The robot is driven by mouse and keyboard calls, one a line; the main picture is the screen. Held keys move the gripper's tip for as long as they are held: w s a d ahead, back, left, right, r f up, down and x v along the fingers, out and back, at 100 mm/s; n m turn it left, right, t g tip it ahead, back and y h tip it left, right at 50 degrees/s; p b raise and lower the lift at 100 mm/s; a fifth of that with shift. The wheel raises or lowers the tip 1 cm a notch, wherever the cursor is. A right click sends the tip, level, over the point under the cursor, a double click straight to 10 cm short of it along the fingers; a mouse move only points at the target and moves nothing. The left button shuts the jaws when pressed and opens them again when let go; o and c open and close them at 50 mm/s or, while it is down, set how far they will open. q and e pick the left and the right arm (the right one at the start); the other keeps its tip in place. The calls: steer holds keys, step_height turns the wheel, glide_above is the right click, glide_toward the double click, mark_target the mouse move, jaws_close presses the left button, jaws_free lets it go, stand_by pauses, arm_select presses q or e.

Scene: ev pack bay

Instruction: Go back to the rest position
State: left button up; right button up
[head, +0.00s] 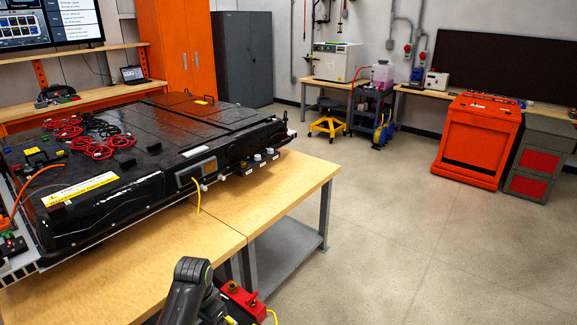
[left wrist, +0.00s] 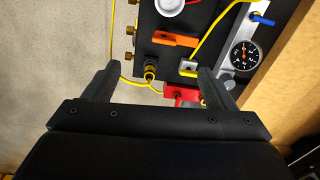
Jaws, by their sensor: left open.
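My left gripper (left wrist: 158,78) is open in the left wrist view, with its two dark fingers spread apart. Nothing is clamped between them. Beyond the fingers is a dark fixture panel (left wrist: 150,50) with an orange lever (left wrist: 172,39), brass fittings and a pressure gauge (left wrist: 243,55). I cannot tell how far the fingertips are from the panel. In the head view a grey arm link of mine shows at the bottom, but no gripper fingers. My right gripper is in neither view.
A black battery pack (head: 130,150) lies on a wooden-topped bench (head: 285,180), with red cables on it. A red part (head: 240,300) with brass fittings is beside my arm link. An orange cart (head: 478,140) and yellow stool (head: 327,120) stand farther back. The floor at right is clear.

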arm_select(q)
steer(key=s+a+f+n+t, duration=0.1)
steer(key=s+a+f+n, duration=0.15)
steer(key=s, duration=0.55)
steer(key=s+a+f+n+t, duration=0.15)
steer(key=s+a, duration=0.25)
steer(key=s, duration=0.4)
steer(key=s+a+r+n+y, duration=0.1)
steer(key=s+a+r+n, duration=0.15)
steer(key=s, duration=0.65)
steer(key=s+a+r+n+y, duration=0.1)
steer(key=s+r, duration=0.3)
steer(key=s, duration=0.5)
step_height(320, 180, down, 32)
steer(key=a+b, duration=0.2)
steer(key=b, duration=0.6)
steer(key=s+f+g+b, duration=0.1)
steer(key=s+f+b, duration=0.2)
steer(key=s+f, duration=0.4)
steer(key=s+d+f+g+h+b, duration=0.1)
steer(key=s+f+b, duration=0.2)
steer(key=s+f, duration=0.4)
step_height(320, 180, down, 8)
steer(key=shift+s+d+f, duration=0.25)
steer(key=shift+s+d, duration=0.05)
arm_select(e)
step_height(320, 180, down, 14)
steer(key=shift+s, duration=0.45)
